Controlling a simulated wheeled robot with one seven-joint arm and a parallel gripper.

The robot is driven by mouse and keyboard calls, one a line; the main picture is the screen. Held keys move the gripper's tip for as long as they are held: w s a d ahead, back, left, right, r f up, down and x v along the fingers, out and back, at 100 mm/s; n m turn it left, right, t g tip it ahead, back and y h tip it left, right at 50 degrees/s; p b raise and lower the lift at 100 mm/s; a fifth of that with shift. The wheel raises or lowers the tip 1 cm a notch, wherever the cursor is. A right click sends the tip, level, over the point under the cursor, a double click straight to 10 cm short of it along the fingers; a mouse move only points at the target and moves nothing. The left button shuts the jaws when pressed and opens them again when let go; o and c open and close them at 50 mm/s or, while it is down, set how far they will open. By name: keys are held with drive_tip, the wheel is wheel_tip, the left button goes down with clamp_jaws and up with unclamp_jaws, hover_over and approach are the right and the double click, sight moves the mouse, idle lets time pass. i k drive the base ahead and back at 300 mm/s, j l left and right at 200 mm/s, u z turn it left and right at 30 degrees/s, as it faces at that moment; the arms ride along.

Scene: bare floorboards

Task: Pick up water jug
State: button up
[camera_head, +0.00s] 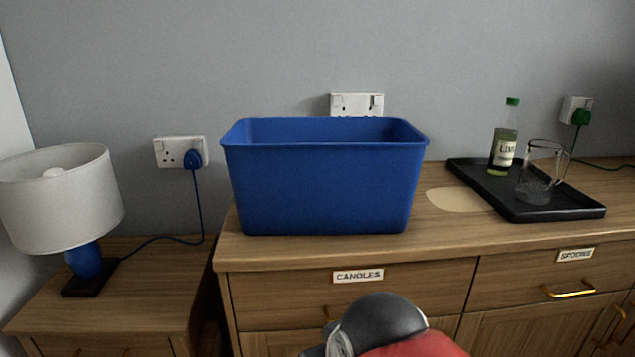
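A clear glass jug (538,176) with a handle on its right side stands upright on a black tray (570,209) at the right of the wooden sideboard. It looks like the water jug. A green-capped bottle (503,143) with a white label stands on the same tray, just behind and left of the jug. Part of my arm, dark grey and red, shows at the bottom centre, in front of the sideboard and well apart from the jug. My gripper's fingers are not in view.
A large blue bin (325,190) stands on the sideboard (330,249) left of the tray. A lamp (60,200) stands on a lower cabinet (130,290) at the left. A green cable runs behind the tray to a wall socket (576,110). A pale patch (458,200) lies between bin and tray.

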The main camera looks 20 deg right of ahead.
sight(537, 181)
drive_tip(key=z, duration=1.8)
